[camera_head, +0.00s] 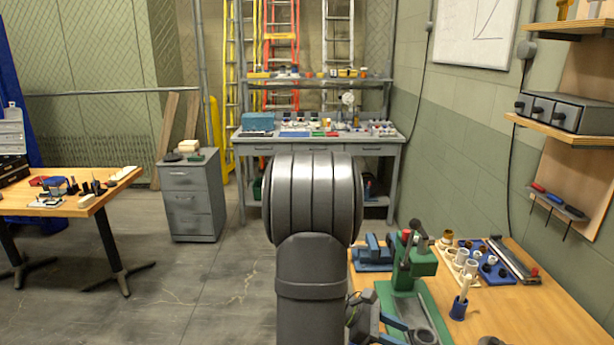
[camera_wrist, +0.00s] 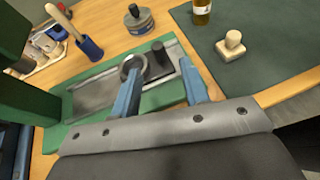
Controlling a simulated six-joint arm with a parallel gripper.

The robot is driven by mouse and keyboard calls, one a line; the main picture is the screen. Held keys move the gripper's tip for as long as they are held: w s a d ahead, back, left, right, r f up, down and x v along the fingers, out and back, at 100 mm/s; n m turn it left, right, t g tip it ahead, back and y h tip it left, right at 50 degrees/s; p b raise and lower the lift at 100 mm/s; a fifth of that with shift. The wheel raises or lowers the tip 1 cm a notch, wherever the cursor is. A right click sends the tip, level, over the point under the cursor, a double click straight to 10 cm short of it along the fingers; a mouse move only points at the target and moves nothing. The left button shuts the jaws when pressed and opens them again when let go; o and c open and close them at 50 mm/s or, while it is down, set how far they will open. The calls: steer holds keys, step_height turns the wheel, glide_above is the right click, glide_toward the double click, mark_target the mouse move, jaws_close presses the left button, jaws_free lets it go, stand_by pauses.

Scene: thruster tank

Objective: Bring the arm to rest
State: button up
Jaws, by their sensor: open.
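My gripper (camera_wrist: 162,66) is open, with its two blue fingers apart. In the wrist view the fingers are above the metal bed of the green press (camera_wrist: 150,95). A metal ring (camera_wrist: 131,66) shows close to the left fingertip, and a dark upright pin (camera_wrist: 159,52) stands on the bed beyond the gap. I cannot tell whether a finger touches the ring. In the head view the green press (camera_head: 420,262) stands on the wooden bench at lower right. My gripper (camera_head: 388,326) shows only partly there, low beside the press, with my arm hiding the area to its left.
A blue cup with a wooden-handled tool (camera_head: 459,308), a blue vise (camera_head: 373,253) and a rack of white fittings (camera_head: 459,262) stand near the press. A wooden stamp (camera_wrist: 231,46) and a bottle (camera_wrist: 202,12) are on the dark mat (camera_wrist: 275,65).

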steer(key=x, duration=1)
